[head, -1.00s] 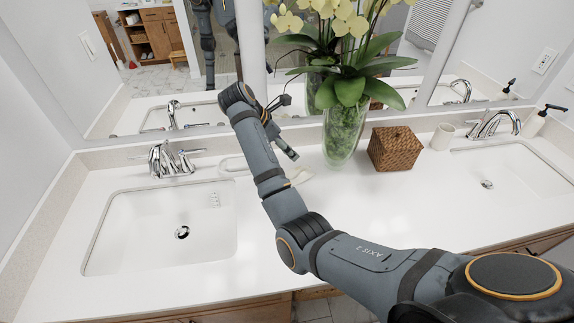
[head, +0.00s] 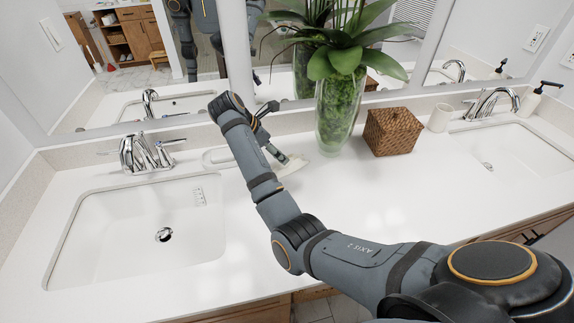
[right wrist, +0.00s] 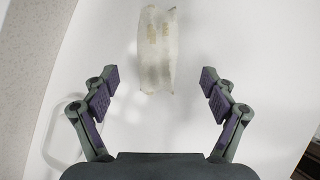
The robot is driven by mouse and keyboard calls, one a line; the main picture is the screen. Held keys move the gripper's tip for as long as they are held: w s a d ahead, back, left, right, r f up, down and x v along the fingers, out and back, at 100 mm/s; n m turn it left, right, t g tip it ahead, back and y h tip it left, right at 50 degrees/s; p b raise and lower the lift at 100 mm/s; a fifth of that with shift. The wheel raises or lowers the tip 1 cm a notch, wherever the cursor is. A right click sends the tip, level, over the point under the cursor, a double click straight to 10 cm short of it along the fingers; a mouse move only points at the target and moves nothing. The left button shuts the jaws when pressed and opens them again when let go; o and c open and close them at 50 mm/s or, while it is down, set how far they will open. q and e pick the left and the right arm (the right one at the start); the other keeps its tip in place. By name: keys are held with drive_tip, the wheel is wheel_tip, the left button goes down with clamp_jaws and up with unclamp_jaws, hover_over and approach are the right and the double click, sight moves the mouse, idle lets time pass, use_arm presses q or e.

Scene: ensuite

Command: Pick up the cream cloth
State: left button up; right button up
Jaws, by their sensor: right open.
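The cream cloth (head: 293,167) lies on the white counter between the left sink and the glass vase. In the right wrist view the cloth (right wrist: 156,50) is a small, pale, slightly crumpled strip with faint yellowish marks. My right gripper (head: 280,158) is beside the cloth in the head view, partly hidden by its own arm. In the right wrist view my right gripper (right wrist: 160,80) is open, fingers spread wide. The cloth lies ahead of it, its near end between the fingertips in the picture, with nothing gripped. My left gripper is not in view.
A glass vase (head: 340,115) with a leafy plant stands just right of the cloth, with a woven box (head: 392,132) beyond it. A pale rounded dish or tray (head: 213,158) lies left of my right arm. The left sink (head: 140,235) is at left. The front counter is clear.

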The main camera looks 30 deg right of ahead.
drive_tip(key=x, duration=0.8)
drive_tip(key=shift+w+f+p, duration=0.15)
drive_tip(key=shift+f+p, duration=0.15)
drive_tip(key=shift+p, duration=0.05)
drive_tip(key=shift+a+r, duration=0.1)
drive_tip(key=shift+c, duration=0.7)
drive_tip(key=c, duration=1.1)
